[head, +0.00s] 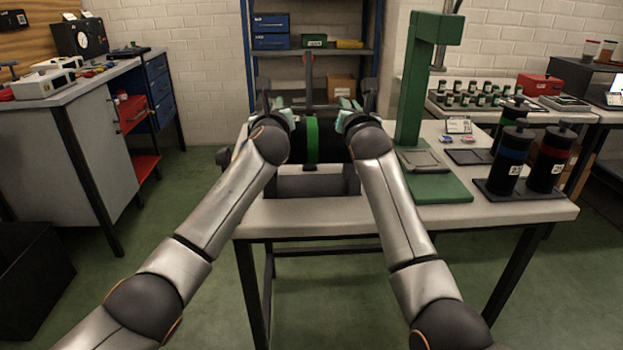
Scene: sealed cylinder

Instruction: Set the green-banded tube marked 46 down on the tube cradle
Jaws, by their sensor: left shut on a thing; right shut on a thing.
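The dark tube with a bright green band (312,143) lies sideways between my two arms at the table's back left. Its marking 46 cannot be read from here. The grey tube cradle (312,187) is on the table directly below and in front of it. I cannot tell whether the tube touches the cradle. My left gripper (281,110) is shut on the tube's left end, and my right gripper (348,112) is shut on its right end. My forearms hide much of both ends.
A green press stand (412,100) rises right of the cradle. A blue-banded tube (512,160) and a red-banded tube (550,160) stand upright on a dark tray further right. A shelf rack (312,55) stands behind. The table's front left is clear.

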